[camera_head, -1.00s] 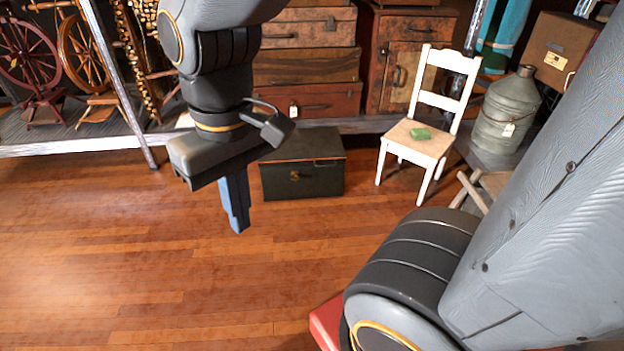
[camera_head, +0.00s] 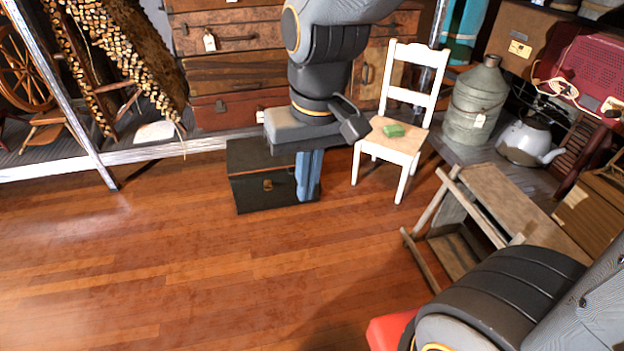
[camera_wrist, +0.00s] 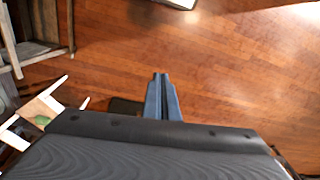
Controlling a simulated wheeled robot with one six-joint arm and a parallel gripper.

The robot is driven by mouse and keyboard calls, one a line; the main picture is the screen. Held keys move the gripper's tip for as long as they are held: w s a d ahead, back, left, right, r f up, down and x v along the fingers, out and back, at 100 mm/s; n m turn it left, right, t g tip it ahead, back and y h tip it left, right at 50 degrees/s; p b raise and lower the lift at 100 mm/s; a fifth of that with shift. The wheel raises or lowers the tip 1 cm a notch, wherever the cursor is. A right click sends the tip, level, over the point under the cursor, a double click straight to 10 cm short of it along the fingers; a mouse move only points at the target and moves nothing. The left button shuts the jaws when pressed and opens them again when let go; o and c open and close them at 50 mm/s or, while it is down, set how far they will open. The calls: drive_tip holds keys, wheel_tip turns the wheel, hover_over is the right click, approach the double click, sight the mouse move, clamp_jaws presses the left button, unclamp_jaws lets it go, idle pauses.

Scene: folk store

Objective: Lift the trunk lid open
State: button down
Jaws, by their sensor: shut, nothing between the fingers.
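The dark trunk (camera_head: 255,192) stands on the wooden floor in the head view, with its lid (camera_head: 246,151) down and a small latch (camera_head: 268,185) on its front. My gripper (camera_head: 303,200) points down and overlaps the right part of the trunk in the picture, hiding some of its front and top. I cannot tell whether it touches the trunk. In the wrist view my gripper (camera_wrist: 161,75) has its blue fingers together, with nothing between them. A dark edge, perhaps the trunk's, shows just left of the fingers there.
A wooden stand (camera_head: 520,205) is farther right, near a metal jug (camera_head: 476,105). The floor (camera_head: 190,255) in front is clear.

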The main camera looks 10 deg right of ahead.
drive_tip(key=w+f+m+t+b, duration=0.3)
drive_tip(key=w+f, duration=0.6)
drive_tip(key=w, duration=0.4)
drive_tip(key=w+d+f+m+t+b, duration=0.1)
drive_tip(key=w+f+m+t+b, duration=0.25)
drive_tip(key=w+f, duration=0.75)
drive_tip(key=w+f+m+t+b, duration=0.2)
drive_tip(key=w+f+m+b, duration=0.3)
drive_tip(key=w, duration=1.1)
drive_tip(key=w+d+f+m+t+b, duration=0.1)
drive_tip(key=w+d+f+t, duration=0.1)
drive_tip(key=w+f, duration=0.35)
drive_tip(key=w+d+f+m+t+b, duration=0.2)
drive_tip(key=f, duration=0.7)
drive_tip(key=s+d+f+m+t+b, duration=0.1)
drive_tip(key=d+f+m+t+b, duration=0.15)
drive_tip(key=f, duration=0.55)
drive_tip(key=d+f+m+t+b, duration=0.2)
drive_tip(key=d+f+m, duration=0.1)
drive_tip(key=f, duration=0.4)
drive_tip(key=w+b, duration=0.6)
drive_tip(key=w, duration=0.3)
drive_tip(key=shift+w+h+b, duration=0.2)
drive_tip(key=shift+h+b, duration=0.15)
drive_tip(key=shift+h, duration=0.05)
drive_tip(key=shift+w+a+b, duration=0.15)
drive_tip(key=shift+w+b, duration=0.25)
drive_tip(key=shift+w, duration=0.25)
drive_tip(key=shift+w, duration=0.35)
